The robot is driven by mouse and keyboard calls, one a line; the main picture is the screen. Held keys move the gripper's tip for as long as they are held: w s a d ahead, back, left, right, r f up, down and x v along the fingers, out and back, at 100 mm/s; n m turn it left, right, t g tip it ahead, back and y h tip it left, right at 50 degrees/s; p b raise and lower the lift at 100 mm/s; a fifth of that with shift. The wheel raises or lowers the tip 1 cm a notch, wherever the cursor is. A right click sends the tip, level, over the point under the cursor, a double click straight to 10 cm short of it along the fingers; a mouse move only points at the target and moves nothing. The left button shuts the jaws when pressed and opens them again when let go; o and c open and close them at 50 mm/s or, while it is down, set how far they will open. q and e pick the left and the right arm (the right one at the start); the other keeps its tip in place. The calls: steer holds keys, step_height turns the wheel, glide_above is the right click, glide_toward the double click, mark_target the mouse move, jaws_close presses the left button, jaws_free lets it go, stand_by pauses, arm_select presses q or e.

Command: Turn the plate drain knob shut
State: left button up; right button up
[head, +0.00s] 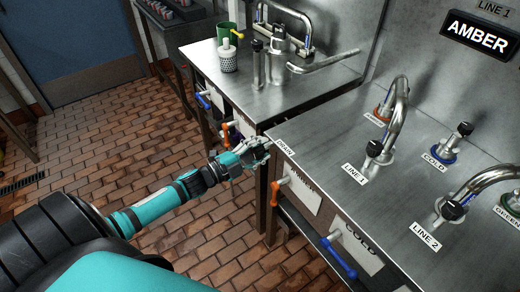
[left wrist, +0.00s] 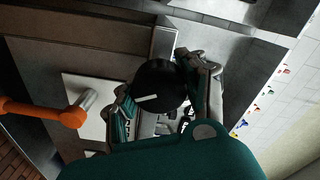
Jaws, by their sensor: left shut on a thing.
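The drain knob (left wrist: 160,86) is round and black with a white pointer line, seen in the left wrist view. My left gripper (left wrist: 165,100) has its fingers on either side of it and is shut on it. In the head view my left gripper (head: 255,150) is at the left front corner of the near steel counter, beside the DRAIN label (head: 285,147). The gripper hides the knob there. My right gripper is not in view.
An orange lever (head: 276,190), also in the left wrist view (left wrist: 65,115), and a blue lever (head: 338,258) stick out below the counter (head: 320,135). Taps and black-topped valves stand on it. A second counter (head: 275,95) holds a green cup (head: 226,33). Brick floor lies open to the left.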

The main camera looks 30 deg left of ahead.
arm_select(q)
steer(key=m, duration=0.3)
steer(key=m+b, duration=0.1)
steer(key=m, duration=0.1)
steer(key=shift+s+f, duration=0.1)
steer(key=shift+f, duration=0.15)
steer(key=shift+m, duration=0.4)
steer(key=o, duration=1.2)
steer(key=shift+r, duration=0.15)
steer(key=shift+o, duration=0.2)
steer(key=v, duration=1.2)
